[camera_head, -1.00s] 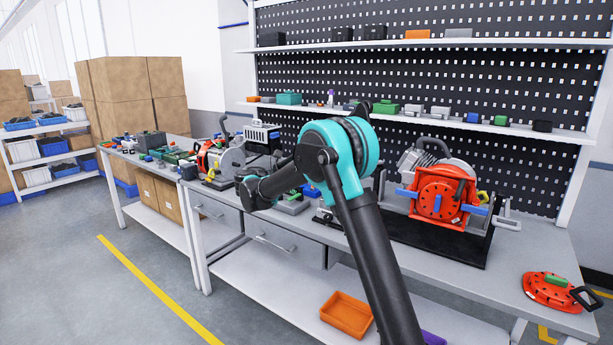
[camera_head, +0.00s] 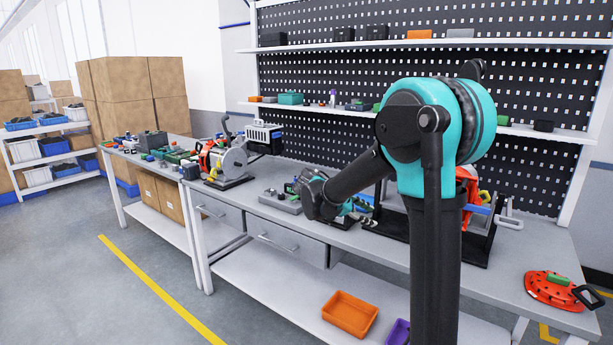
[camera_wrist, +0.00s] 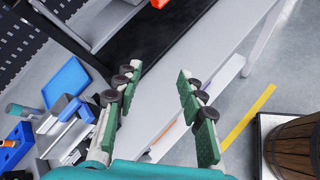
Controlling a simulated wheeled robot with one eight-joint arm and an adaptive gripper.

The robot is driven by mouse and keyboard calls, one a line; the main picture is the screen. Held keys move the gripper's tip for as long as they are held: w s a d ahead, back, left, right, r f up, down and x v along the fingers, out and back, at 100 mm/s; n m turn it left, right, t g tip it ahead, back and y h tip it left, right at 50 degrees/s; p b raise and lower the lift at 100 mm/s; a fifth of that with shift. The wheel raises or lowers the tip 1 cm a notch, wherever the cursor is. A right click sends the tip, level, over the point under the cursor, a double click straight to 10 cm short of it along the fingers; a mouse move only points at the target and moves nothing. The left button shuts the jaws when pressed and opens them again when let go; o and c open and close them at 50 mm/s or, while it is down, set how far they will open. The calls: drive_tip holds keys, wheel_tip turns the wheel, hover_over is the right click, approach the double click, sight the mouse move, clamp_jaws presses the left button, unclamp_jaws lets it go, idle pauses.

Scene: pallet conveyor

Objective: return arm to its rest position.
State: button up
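My arm (camera_head: 440,150) rises at the right in the head view, its teal elbow high and its dark forearm reaching down to the left. My gripper shows in the wrist view (camera_wrist: 160,105) with its two green-padded fingers well apart. Nothing is between the fingers, so it is open and empty. In the head view the gripper end is mostly hidden behind the wrist, above the workbench (camera_head: 330,228).
A red machine (camera_head: 466,190) on the bench is largely hidden behind my arm. A red disc with a handle (camera_head: 553,290) lies at the bench's right end. An orange bin (camera_head: 350,314) sits on the lower shelf. The floor at left (camera_head: 70,270) is clear.

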drive_tip(key=s+f+m+y, duration=0.5)
drive_tip(key=s+f+m, duration=0.2)
drive_tip(key=s, duration=0.7)
drive_tip(key=s+f+m+y, duration=0.5)
drive_tip(key=s+f+m, duration=0.3)
drive_tip(key=s, duration=0.6)
drive_tip(key=shift+a+f+m+y, duration=0.3)
drive_tip(key=shift+f, duration=0.65)
